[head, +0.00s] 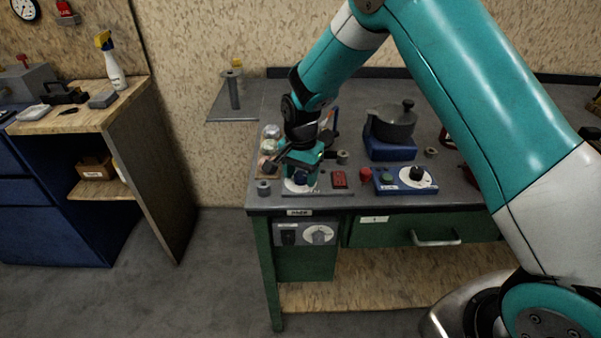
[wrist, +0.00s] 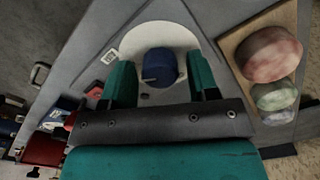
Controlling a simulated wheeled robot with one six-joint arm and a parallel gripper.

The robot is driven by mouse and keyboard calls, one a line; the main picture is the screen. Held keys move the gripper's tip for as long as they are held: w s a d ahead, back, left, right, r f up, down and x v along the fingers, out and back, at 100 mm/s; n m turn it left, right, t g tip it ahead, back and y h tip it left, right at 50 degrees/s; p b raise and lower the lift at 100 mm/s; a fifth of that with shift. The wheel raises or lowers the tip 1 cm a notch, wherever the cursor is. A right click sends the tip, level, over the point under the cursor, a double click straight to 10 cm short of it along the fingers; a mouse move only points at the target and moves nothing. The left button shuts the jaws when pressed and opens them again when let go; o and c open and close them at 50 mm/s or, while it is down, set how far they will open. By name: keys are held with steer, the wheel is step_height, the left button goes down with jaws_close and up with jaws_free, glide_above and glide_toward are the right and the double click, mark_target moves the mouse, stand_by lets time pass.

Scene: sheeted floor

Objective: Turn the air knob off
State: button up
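A round blue knob (wrist: 160,66) sits on a white semicircular dial plate (wrist: 183,36) on the grey worktop. A light pointer mark is at its lower left in the wrist view. In the head view the white dial (head: 291,186) shows below my gripper (head: 303,174), which hides part of the knob. In the wrist view my gripper (wrist: 162,80) is open, with one green finger on each side of the knob and a gap on both sides. The label near the dial is too small to read, so I cannot confirm this is the air knob.
Another knob (head: 319,235) is on the bench's front panel, and a black knob (head: 417,174) is on a blue box. A pot (head: 393,123) stands behind. Balls rest on a wooden holder (wrist: 232,42) beside the dial. A red block (head: 339,179) is close on the right.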

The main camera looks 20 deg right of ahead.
steer(key=c, duration=0.7)
steer(key=shift+n, duration=0.4)
steer(key=n, duration=0.4)
steer(key=shift+n, duration=0.3)
steer(key=n, duration=0.5)
steer(key=shift+n, duration=0.3)
steer(key=n, duration=1.2)
steer(key=shift+n, duration=0.4)
steer(key=shift+w, duration=0.1)
